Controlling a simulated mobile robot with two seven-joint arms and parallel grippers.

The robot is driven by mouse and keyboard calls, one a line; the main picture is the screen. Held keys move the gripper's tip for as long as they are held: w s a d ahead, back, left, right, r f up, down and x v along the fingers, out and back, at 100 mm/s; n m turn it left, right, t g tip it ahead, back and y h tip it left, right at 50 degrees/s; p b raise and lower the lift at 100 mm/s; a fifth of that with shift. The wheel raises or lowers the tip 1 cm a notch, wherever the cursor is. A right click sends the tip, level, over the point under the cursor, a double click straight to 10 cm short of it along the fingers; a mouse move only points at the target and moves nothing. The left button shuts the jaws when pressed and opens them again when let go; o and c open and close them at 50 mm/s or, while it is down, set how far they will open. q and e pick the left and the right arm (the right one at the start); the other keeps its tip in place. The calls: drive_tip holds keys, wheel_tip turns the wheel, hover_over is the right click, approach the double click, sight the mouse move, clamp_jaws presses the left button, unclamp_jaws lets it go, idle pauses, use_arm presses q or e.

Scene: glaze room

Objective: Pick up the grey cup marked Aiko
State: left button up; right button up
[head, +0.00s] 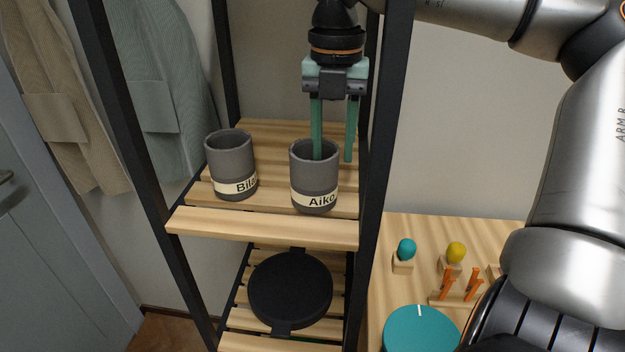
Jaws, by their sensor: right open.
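The grey cup marked Aiko (314,176) stands upright on the upper slatted shelf (262,228), to the right, with its cream label facing me. My right gripper (332,158) points down over it with its two green fingers apart. The left finger reaches into the cup's mouth in the picture. The right finger hangs outside, to the right of the cup's rim. Whether either finger touches the cup I cannot tell. A similar grey cup marked Bila or similar (230,163) stands to the left, its label partly turned away. My left gripper is not in view.
Black shelf posts (385,120) rise close to the right of the Aiko cup and at the left. A black round object (290,289) lies on the lower shelf. At right, a wooden table (440,228) holds a teal round item (421,330) and small knobbed pieces. Coats hang left.

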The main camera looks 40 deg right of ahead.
sight(336, 179)
drive_tip(key=shift+f, duration=0.6)
drive_tip(key=f, duration=0.1)
drive_tip(key=f+p, duration=0.1)
drive_tip(key=f, duration=0.2)
drive_tip(key=shift+s+d+f, duration=0.25)
drive_tip(key=shift+d+f, duration=0.05)
drive_tip(key=shift+f, duration=0.45)
clamp_jaws()
idle(0.4)
